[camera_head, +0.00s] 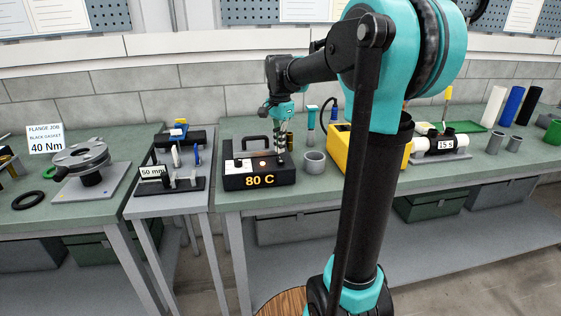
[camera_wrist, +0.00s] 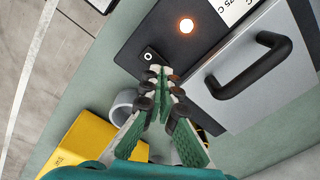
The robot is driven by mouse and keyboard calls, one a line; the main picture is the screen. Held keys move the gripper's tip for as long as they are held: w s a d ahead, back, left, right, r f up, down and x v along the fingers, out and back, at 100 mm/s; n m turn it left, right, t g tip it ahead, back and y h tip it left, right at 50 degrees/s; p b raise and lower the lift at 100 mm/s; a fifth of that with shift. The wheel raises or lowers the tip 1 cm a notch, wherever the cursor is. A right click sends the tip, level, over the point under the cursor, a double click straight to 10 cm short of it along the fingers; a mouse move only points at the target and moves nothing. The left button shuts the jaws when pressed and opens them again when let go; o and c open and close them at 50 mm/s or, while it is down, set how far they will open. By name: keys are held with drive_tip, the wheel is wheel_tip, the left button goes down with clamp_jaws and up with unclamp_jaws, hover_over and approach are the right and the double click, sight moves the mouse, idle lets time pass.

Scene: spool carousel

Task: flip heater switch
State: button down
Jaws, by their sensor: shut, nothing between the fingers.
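The heater is a black box (camera_head: 260,179) marked "80 C" on the bench, with a grey lid and a black handle (camera_head: 255,143). In the wrist view its dark panel (camera_wrist: 140,25) carries a small black switch (camera_wrist: 149,56) with a white ring mark. A round lamp (camera_wrist: 186,25) on the panel glows orange. My gripper (camera_head: 280,151) is above the right end of the heater, pointing down. In the wrist view its closed fingertips (camera_wrist: 158,73) are right beside the switch, partly covering it. I cannot tell whether they touch it.
A grey cup (camera_head: 314,163) stands right of the heater. A yellow box (camera_head: 340,150) is further right, partly behind my arm. A fixture marked "50 mm" (camera_head: 172,184) sits on the stand to the left. The handle (camera_wrist: 247,65) rises from the lid near my fingers.

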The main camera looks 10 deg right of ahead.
sight(280, 158)
drive_tip(key=shift+r, duration=2.35)
drive_tip(key=shift+s, duration=0.1)
